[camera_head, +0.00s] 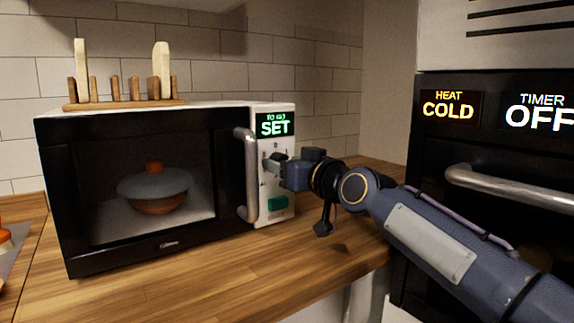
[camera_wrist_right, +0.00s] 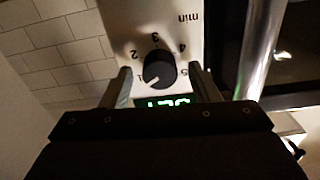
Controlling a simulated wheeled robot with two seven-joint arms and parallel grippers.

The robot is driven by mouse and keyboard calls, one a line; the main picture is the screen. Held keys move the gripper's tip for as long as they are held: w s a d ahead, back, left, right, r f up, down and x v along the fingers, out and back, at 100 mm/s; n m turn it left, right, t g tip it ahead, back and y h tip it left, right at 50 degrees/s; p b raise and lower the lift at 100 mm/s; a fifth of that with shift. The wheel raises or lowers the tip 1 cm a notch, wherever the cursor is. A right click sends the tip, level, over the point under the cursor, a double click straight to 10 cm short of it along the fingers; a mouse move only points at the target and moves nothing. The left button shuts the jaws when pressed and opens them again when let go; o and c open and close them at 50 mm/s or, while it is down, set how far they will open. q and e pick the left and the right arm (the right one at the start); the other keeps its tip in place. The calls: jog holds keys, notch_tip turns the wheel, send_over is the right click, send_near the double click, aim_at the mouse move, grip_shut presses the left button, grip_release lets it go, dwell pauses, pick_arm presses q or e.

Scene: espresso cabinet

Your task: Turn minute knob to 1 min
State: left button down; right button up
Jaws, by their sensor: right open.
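The black minute knob (camera_wrist_right: 158,68) sits on the white microwave panel (camera_wrist_right: 150,14), with the numbers 1 to 5 and "min" printed around it. Its white pointer line points to the lower left in the wrist view, near or just past the 1. My right gripper (camera_wrist_right: 160,76) is open, with one finger on each side of the knob; I cannot tell whether they touch it. In the head view my right gripper (camera_head: 277,165) is at the microwave (camera_head: 150,243) panel and partly hides the knob. My left gripper is not in view.
The microwave's door handle (camera_head: 246,175) stands left of the panel, close to my gripper. A green button (camera_head: 278,203) is below. A wooden rack (camera_head: 125,103) stands on top. An oven (camera_head: 500,150) with a handle is at the right. The counter (camera_head: 200,280) in front is clear.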

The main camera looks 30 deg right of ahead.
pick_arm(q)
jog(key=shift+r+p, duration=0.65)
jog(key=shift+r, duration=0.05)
pick_arm(e)
jog(key=s, duration=0.7)
jog(key=shift+s+d, duration=0.3)
jog(key=shift+s, duration=0.05)
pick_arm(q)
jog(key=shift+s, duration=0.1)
